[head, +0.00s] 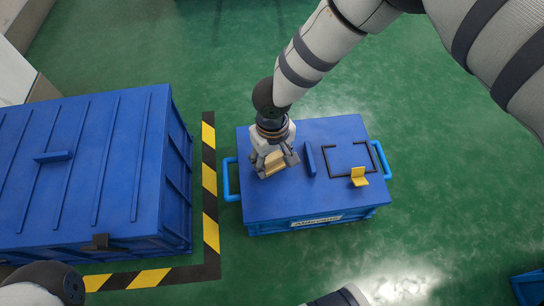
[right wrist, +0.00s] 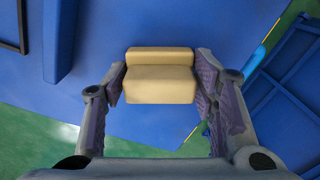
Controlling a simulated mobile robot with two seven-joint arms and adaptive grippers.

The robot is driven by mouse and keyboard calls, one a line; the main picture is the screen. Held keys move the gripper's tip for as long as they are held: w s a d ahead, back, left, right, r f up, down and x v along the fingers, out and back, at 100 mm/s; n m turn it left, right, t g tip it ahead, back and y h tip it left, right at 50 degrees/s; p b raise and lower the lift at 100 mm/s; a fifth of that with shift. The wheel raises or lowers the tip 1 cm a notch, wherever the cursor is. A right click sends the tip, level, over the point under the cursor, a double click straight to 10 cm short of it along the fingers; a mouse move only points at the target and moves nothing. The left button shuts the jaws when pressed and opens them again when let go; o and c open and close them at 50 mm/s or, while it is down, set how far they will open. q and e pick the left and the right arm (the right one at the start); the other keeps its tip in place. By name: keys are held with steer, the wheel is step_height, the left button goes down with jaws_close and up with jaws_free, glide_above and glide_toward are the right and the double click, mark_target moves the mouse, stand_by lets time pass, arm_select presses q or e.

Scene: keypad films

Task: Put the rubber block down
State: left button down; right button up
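The rubber block is a tan, stepped block (right wrist: 160,82) between the two fingers of my right gripper (right wrist: 160,88). The finger pads meet its left and right sides. In the head view my right gripper (head: 275,165) points down at the left part of the blue crate lid (head: 265,205), with the tan block (head: 274,163) between its fingers. The block is at or very close to the lid; I cannot tell whether it touches. My left gripper is not in view.
A raised blue bar (head: 309,160), a black outline frame (head: 327,160) and a yellow bracket (head: 358,178) are on the lid to the right. A larger blue container (head: 85,180) stands left, beyond yellow-black floor tape (head: 209,180). The lid's front left is clear.

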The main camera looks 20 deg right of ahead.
steer(key=shift+o, duration=1.3)
